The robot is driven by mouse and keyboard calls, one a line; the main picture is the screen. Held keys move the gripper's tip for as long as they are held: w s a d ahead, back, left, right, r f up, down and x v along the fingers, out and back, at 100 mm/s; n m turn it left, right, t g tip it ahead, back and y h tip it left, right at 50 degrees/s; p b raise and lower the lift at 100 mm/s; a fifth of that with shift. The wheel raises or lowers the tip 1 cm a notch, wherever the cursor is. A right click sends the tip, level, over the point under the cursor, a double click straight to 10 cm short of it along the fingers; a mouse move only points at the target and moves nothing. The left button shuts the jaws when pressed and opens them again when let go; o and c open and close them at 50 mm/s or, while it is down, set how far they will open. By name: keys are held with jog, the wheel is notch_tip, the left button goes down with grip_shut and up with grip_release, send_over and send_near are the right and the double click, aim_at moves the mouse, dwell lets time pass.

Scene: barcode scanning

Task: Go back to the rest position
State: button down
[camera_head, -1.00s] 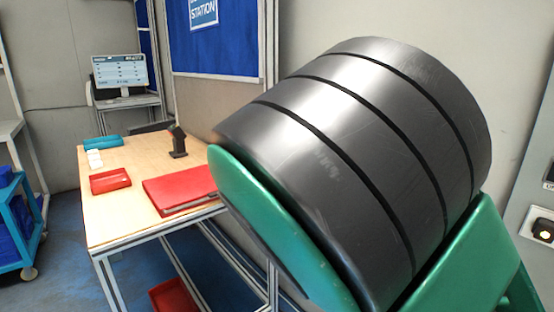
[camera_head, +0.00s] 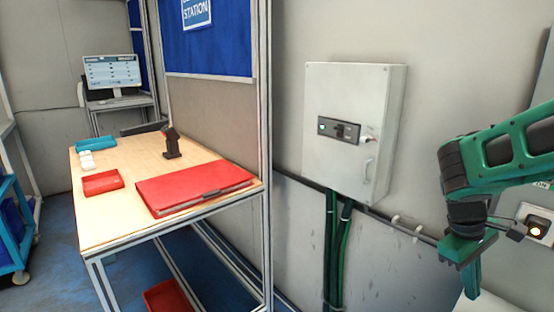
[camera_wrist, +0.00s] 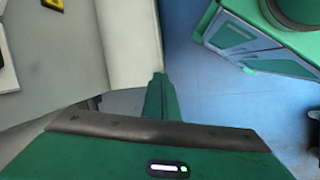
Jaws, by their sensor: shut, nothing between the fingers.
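My gripper (camera_head: 466,268) hangs at the right edge of the head view, at the end of my green and black arm, with its fingers pointing down. It is shut and holds nothing. In the wrist view my gripper's green fingers (camera_wrist: 160,95) show together at the middle, above blue floor and a pale surface. No rest marker shows in either view.
A wooden table (camera_head: 118,213) stands at the left with a red case (camera_head: 192,187), a red tray (camera_head: 102,182), a teal tray (camera_head: 96,143) and a dark scanner in a stand (camera_head: 171,144). A grey electrical cabinet (camera_head: 352,130) is on the wall. A lit button box (camera_head: 535,226) sits behind my arm.

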jog(key=s+a+r+m+y, duration=0.1)
jog(key=s+m+y, duration=0.1)
jog(key=s+m, duration=0.3)
jog(key=s+a+r+m+t+y, duration=0.1)
jog(key=s+m, duration=0.4)
jog(key=s, duration=0.4)
jog(key=shift+s+a+r+m+y, duration=0.15)
jog(key=shift+a+r+m+y, duration=0.15)
jog(key=shift+a+y, duration=0.1)
